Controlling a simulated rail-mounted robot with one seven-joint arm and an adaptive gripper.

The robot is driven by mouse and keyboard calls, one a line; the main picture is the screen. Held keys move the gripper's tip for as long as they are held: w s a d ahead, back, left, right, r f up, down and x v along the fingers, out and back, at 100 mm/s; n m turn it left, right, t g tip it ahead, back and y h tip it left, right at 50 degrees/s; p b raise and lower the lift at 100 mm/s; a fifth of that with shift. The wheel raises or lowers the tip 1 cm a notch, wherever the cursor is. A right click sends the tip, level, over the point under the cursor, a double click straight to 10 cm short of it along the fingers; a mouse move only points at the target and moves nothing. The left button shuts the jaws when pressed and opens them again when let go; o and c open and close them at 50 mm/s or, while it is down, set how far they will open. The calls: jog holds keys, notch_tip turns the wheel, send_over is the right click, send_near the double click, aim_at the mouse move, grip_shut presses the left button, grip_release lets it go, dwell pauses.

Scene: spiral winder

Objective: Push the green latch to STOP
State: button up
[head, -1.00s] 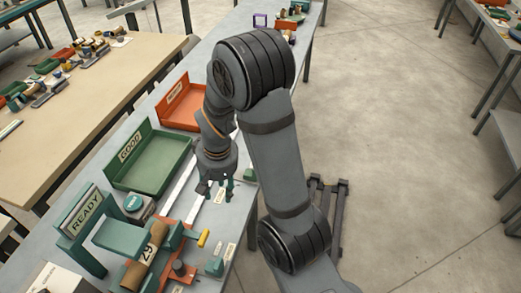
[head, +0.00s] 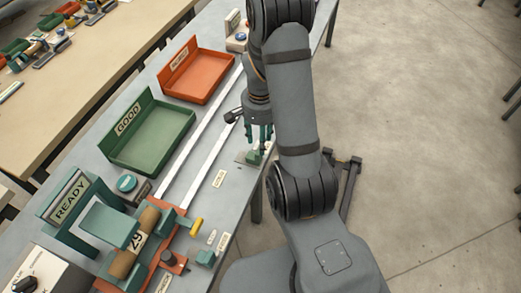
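My gripper (head: 258,133) hangs from the arm at the right edge of the bench, its teal fingers pointing down and standing a little apart, with nothing seen between them. A small green block (head: 253,157) sits on a pale plate just below the fingertips; I cannot tell whether they touch it. Another small green-teal block (head: 206,258) is at the near right edge of the bench beside small labels (head: 223,241). The label writing is too small to read, so I cannot tell which block is the latch or where STOP is.
A READY sign (head: 70,197), a green GOOD tray (head: 150,138) and an orange tray (head: 200,75) line the bench's left side. Pale rails (head: 205,130) run between.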

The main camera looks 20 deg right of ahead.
notch_tip(320, 180, down, 5)
jog(key=shift+s+f, duration=0.15)
jog(key=shift+f, duration=0.6)
jog(key=shift+c, duration=1.1)
jog(key=c, duration=0.7)
grip_shut()
